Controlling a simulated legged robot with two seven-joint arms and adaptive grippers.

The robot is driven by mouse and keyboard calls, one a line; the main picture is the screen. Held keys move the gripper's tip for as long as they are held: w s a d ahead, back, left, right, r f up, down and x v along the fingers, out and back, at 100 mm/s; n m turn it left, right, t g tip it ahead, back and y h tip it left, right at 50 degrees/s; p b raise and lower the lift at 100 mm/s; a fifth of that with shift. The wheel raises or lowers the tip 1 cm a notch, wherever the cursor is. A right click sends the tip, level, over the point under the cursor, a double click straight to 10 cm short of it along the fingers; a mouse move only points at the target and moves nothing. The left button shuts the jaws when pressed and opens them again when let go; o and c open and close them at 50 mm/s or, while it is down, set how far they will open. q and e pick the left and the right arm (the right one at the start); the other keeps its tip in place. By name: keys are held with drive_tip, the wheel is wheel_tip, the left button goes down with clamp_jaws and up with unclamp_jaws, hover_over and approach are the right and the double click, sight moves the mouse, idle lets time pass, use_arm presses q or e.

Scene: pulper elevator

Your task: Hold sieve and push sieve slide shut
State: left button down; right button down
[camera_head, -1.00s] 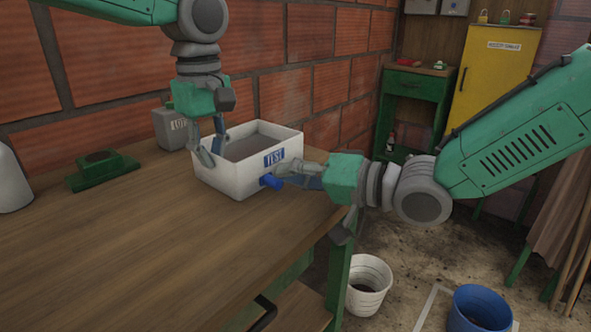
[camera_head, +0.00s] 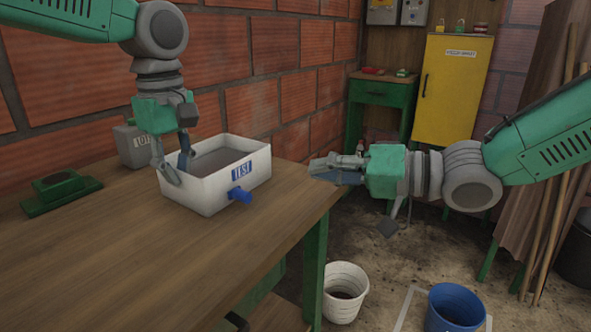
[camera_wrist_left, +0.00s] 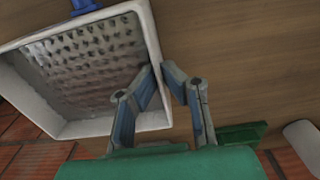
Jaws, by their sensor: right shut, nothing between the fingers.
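The sieve (camera_head: 205,200) is a white box marked TEST with a grey perforated bottom, standing on the wooden bench. The blue slide (camera_head: 240,195) sticks out of its front wall below the label. In the left wrist view the sieve (camera_wrist_left: 152,32) is at upper left, with the blue slide (camera_wrist_left: 84,5) at the top edge. My left gripper (camera_head: 173,166) is closed across the sieve's left wall, one finger inside and one outside, also in the left wrist view (camera_wrist_left: 160,68). My right gripper (camera_head: 318,168) is shut and empty, apart from the slide, to its right.
The bench (camera_head: 110,255) is clear in front. White (camera_head: 345,290) and blue (camera_head: 455,305) buckets stand on the floor. A brick wall runs close behind.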

idle(0.3)
use_arm(q)
drive_tip(key=c, duration=1.6)
unclamp_jaws()
drive_tip(key=shift+c, duration=0.2)
